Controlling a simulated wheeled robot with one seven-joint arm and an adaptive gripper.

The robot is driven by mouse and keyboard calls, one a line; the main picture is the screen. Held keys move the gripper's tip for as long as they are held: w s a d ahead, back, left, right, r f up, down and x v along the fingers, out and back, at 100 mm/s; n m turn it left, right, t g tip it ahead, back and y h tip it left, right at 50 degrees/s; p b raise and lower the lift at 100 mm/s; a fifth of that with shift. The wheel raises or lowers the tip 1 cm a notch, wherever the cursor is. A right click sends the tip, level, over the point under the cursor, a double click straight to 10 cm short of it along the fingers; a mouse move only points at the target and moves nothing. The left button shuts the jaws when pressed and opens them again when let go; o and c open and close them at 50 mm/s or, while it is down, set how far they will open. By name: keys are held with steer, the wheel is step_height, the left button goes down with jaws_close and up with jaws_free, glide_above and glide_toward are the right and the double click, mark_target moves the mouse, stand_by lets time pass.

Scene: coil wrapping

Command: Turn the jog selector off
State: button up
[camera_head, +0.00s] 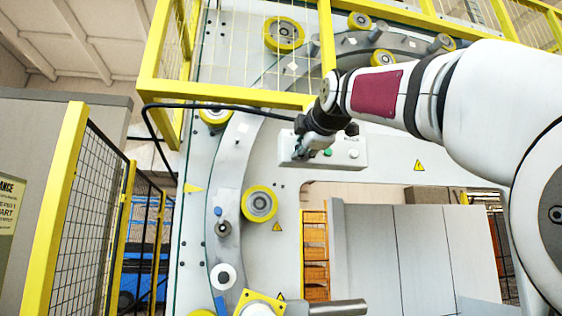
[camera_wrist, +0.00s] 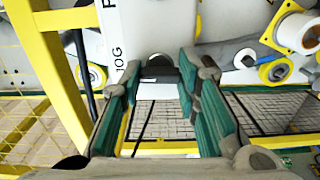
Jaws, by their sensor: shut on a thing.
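The grey control box (camera_head: 345,148) hangs on the machine frame in the head view, with a green button (camera_head: 328,152) and a pale button to its right. My gripper (camera_head: 302,148) is at the box's left end and hides what is there. In the wrist view a dark selector knob (camera_wrist: 159,73) sits on the white box face beside lettering that looks like "JOG". My gripper (camera_wrist: 160,68) has its two green-padded fingers on either side of this knob and is shut on it. The knob's exact pointing direction is hard to make out.
Yellow guard rails (camera_head: 230,98) run just above and left of the box. A black cable (camera_head: 200,105) arcs to the box from the left. Yellow rollers (camera_head: 260,203) sit on the curved machine frame below. A grey cabinet (camera_head: 420,260) stands lower right.

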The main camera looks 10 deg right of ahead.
steer(key=shift+n, duration=0.3)
steer(key=o, duration=1.2)
steer(key=shift+c, duration=0.2)
steer(key=shift+s, duration=0.1)
steer(key=s, duration=1.1)
steer(key=shift+s, duration=0.4)
